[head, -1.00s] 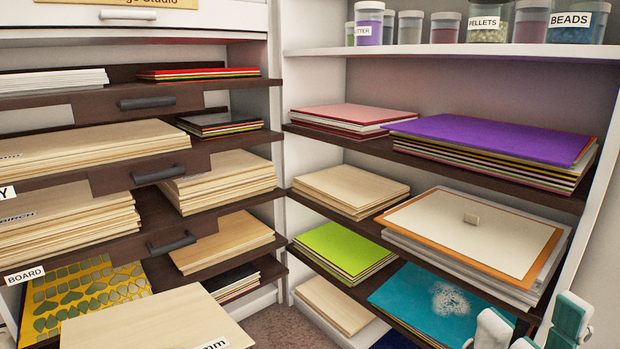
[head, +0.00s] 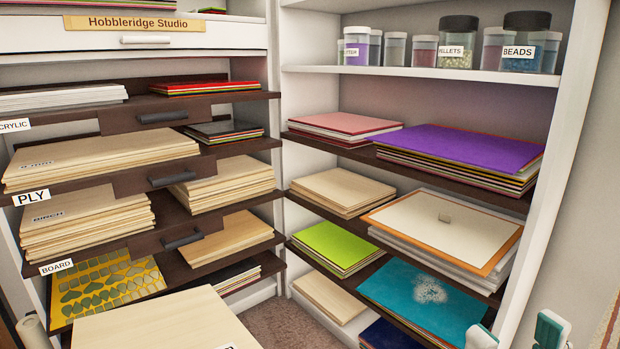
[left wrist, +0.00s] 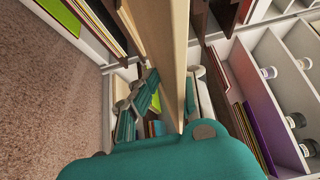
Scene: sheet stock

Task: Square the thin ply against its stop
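A pale wooden sheet (head: 165,322) with a partly cut-off label fills the lower left of the head view, in front of the shelves. In the left wrist view a pale sheet (left wrist: 160,35) stands edge-on between the fingers of my left gripper (left wrist: 176,95), which appears shut on it. That gripper is hidden in the head view. Thin ply lies in a labelled stack (head: 100,158) above the PLY label, and a stack marked BIRCH (head: 85,222) lies below. I cannot tell which part is its stop. My right gripper (head: 515,338) is open and empty at the lower right, partly cut off.
Dark shelf fronts carry black handles (head: 172,177). Shelves on the right hold coloured sheets, such as a purple stack (head: 460,145) and a teal sheet (head: 430,298). Jars (head: 458,45) stand on the white shelf above. Brown carpet (head: 275,320) shows between the shelf units.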

